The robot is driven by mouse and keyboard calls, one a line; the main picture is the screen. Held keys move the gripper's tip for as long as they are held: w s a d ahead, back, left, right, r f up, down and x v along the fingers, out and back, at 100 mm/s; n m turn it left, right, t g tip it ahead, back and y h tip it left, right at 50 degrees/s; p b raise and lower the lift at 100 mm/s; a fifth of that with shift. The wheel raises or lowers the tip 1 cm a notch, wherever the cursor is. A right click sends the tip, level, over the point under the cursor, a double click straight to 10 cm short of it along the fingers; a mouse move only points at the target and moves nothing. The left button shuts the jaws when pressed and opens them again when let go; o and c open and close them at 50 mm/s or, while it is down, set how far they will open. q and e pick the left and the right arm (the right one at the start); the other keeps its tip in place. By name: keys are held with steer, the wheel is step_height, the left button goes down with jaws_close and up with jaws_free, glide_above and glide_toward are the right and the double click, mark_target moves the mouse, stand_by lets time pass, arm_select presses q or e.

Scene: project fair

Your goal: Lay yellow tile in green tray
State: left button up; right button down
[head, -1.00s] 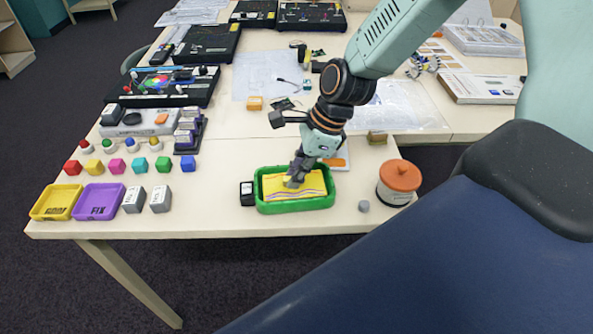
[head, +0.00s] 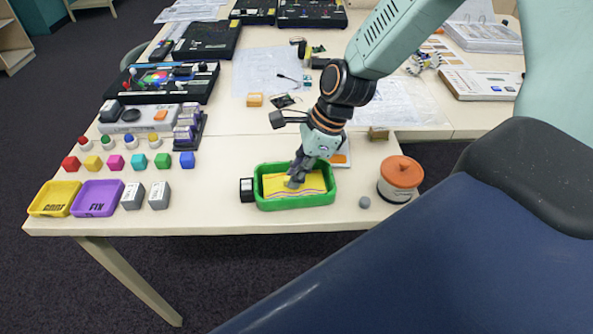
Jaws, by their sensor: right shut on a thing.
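A green tray (head: 298,203) stands near the front edge of the table. The yellow tile (head: 312,187), with wavy dark lines on it, is within the tray's walls. My right gripper (head: 295,182) reaches down over the tray and is shut on the yellow tile. The fingers hide part of the tile, and I cannot tell whether it rests flat on the tray floor. My left gripper is not in view.
A small black block (head: 246,190) stands close to the tray's left side. Yellow (head: 50,212) and purple (head: 84,211) trays sit at the left.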

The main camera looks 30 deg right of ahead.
steer(key=shift+f, duration=0.25)
steer(key=c, duration=1.3)
jaws_free()
steer(key=shift+o, duration=0.4)
steer(key=o, duration=0.4)
steer(key=shift+r+p, duration=3.55)
steer(key=shift+p, duration=0.55)
